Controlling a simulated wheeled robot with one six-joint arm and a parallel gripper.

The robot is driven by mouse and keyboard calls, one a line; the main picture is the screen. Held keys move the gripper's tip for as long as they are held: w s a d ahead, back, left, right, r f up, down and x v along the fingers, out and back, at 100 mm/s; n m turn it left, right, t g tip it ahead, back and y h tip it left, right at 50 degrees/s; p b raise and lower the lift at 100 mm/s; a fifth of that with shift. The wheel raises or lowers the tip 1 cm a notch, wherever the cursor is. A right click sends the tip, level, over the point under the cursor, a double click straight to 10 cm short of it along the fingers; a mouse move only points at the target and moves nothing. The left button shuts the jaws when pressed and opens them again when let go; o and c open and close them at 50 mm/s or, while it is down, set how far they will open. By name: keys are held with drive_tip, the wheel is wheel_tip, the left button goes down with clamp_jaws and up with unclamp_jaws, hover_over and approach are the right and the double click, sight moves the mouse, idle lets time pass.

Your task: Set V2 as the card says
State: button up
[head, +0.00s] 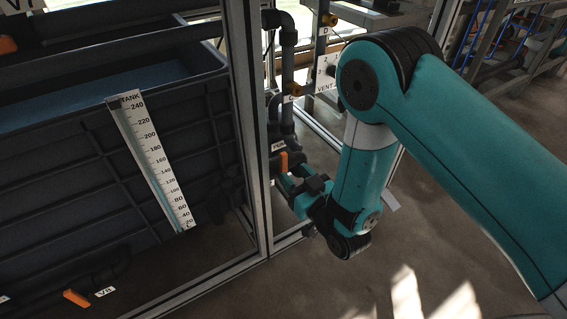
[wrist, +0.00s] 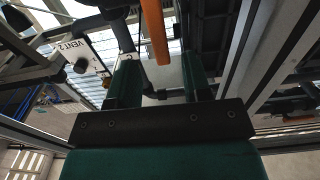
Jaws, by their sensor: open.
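I cannot make out a V2 label or a card with settings in either view. An orange valve handle (head: 284,161) stands on the dark pipework at the frame's post, beside a small white tag too small to read surely. My gripper (head: 288,182) is right by this handle, partly hidden behind its own wrist. In the wrist view my gripper (wrist: 160,74) is open, with its two green fingers apart.
Another orange handle (head: 76,298) is low left. Open floor (head: 400,255) lies at the lower right.

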sight(285, 164)
drive_tip(key=shift+x, duration=2.65)
clamp_jaws()
